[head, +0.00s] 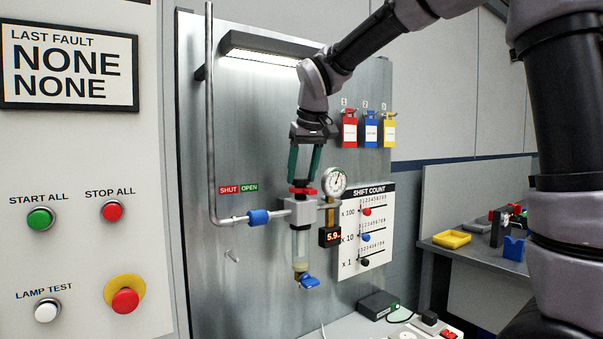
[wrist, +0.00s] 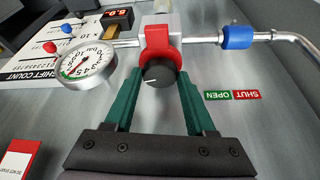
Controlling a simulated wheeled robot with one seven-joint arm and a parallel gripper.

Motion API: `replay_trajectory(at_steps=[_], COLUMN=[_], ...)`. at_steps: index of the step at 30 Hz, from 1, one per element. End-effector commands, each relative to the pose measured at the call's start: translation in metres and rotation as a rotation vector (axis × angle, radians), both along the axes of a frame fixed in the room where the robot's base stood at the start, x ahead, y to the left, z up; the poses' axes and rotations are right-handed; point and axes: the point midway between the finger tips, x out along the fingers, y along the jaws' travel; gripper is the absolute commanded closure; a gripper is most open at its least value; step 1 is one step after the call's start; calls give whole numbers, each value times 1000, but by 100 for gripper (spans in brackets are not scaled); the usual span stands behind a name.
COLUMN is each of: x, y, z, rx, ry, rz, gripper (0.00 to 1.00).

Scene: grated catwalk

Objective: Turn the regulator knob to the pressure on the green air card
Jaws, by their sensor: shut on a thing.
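The regulator (head: 303,209) is mounted on the steel panel, with a red collar (wrist: 160,42) and a black knob (wrist: 158,74) carrying a white mark. My gripper (head: 303,182) comes down on it from above, its green fingers shut on the knob; they flank it in the wrist view (wrist: 160,80). A round bar gauge (head: 334,182) sits beside the regulator and also shows in the wrist view (wrist: 88,66). A small digital display (head: 331,237) seems to read 5.9. I cannot make out a green air card in either view.
A pipe with a blue sleeve (head: 258,217) enters from the left, near the SHUT/OPEN label (head: 238,188). The shift count board (head: 366,228) is close on the right. Red, blue and yellow tags (head: 370,130) hang above it. A bench (head: 475,255) stands far right.

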Motion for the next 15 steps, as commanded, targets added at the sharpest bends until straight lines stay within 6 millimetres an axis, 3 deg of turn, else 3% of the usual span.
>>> replay_trajectory(at_steps=[15], x=[5], y=[-5], z=[1], rx=[3], ry=[-3], rz=[478], gripper=[100])
